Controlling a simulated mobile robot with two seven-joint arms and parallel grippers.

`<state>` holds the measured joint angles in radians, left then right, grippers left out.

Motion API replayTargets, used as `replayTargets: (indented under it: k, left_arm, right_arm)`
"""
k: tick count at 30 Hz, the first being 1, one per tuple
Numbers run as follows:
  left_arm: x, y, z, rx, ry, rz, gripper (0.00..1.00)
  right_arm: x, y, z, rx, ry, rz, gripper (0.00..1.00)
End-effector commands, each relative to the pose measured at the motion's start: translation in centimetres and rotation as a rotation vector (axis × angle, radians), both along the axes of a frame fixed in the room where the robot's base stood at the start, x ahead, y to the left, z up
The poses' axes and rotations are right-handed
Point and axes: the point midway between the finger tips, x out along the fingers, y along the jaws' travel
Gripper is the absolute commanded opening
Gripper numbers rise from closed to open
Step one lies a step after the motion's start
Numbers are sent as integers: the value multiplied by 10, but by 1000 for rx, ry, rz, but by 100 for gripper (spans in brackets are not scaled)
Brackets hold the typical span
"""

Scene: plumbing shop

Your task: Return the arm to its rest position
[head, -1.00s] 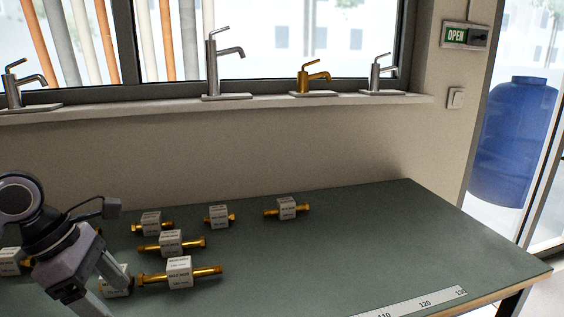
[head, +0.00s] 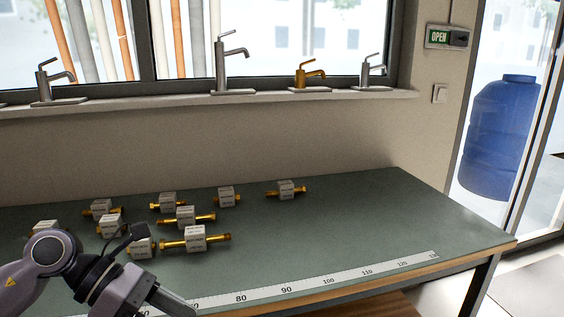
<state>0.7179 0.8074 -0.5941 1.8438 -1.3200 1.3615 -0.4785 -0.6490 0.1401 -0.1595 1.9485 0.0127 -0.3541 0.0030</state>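One of my arms comes in from the lower left in the head view, and its gripper (head: 180,306) is over the front left of the green table (head: 330,232). It is seen from the side, with its tips near the bottom edge, so I cannot tell whether it is open or shut. Its entry from the left marks it as my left arm. Nothing is visible in it. My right gripper is not in view.
Several brass fittings with white labelled blocks, such as this fitting (head: 195,239), lie on the table's left half. A ruler strip (head: 285,291) runs along the front edge. The right half is clear. Taps (head: 221,72) stand on the windowsill behind.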

Motion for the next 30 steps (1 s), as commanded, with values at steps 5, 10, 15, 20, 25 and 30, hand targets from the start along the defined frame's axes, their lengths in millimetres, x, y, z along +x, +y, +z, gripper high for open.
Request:
replayTargets:
  k: [5, 10, 15, 20, 25, 30]
  left_arm:
    - [-15, -54, 11, -417, 262, 127, 75]
    - [-9, -69, 23, -793, 575, 335, 75]
    - [10, -54, 9, -1123, 932, 614, 75]
    - [22, -22, -39, -1384, 1289, 935, 75]
    - [4, 16, -124, -1598, 1677, 1338, 75]
    - [-51, 41, -212, 1679, -1970, -1705, 75]
  right_arm:
    - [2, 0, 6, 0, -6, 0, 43]
    - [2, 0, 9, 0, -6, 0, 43]
    - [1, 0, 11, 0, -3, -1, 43]
    - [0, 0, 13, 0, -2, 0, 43]
    - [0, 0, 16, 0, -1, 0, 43]
    - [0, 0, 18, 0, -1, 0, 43]
